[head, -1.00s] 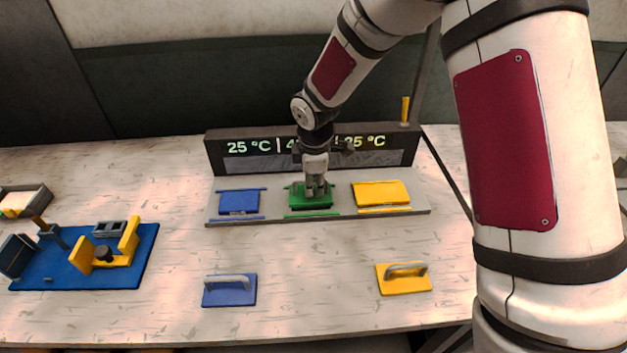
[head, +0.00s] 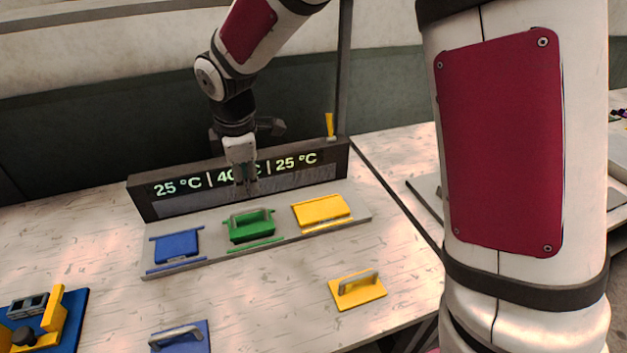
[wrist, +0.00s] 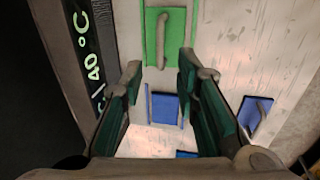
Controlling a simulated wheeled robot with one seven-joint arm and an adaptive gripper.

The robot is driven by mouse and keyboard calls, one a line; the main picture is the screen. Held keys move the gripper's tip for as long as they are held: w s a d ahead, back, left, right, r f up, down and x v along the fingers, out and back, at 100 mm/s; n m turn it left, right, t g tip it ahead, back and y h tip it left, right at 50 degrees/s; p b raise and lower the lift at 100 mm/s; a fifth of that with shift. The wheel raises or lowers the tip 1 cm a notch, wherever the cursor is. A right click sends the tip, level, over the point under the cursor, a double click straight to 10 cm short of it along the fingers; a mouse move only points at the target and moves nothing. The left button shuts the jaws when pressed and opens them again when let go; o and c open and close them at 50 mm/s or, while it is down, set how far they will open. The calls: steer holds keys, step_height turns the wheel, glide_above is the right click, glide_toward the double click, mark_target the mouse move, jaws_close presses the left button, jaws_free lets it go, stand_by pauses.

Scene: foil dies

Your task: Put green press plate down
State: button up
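The green press plate (head: 251,226) with its grey handle sits on the middle station of the grey base strip (head: 215,254), between the blue and yellow stations. My gripper (head: 246,190) is above and behind the plate, in front of the display, apart from the handle. In the wrist view the plate (wrist: 166,45) and its upright handle lie beyond the fingertips, and my gripper (wrist: 160,68) has its two fingers spread wide with nothing between them.
The display (head: 235,178) stands behind the stations. A blue station (head: 175,246) is on the left and a yellow station (head: 321,210) on the right. A loose blue plate (head: 182,338) and a yellow plate (head: 357,290) lie in front. A blue fixture (head: 48,320) is at far left.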

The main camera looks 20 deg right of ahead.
steer(key=s+d+r+m+t, duration=0.2)
steer(key=s+d+r+m, duration=1.1)
steer(key=s, duration=0.4)
steer(key=s+d+r+m+t, duration=0.1)
steer(key=s+d+m, duration=0.1)
steer(key=s+m, duration=0.3)
steer(key=s, duration=0.4)
steer(key=shift+s+r, duration=0.2)
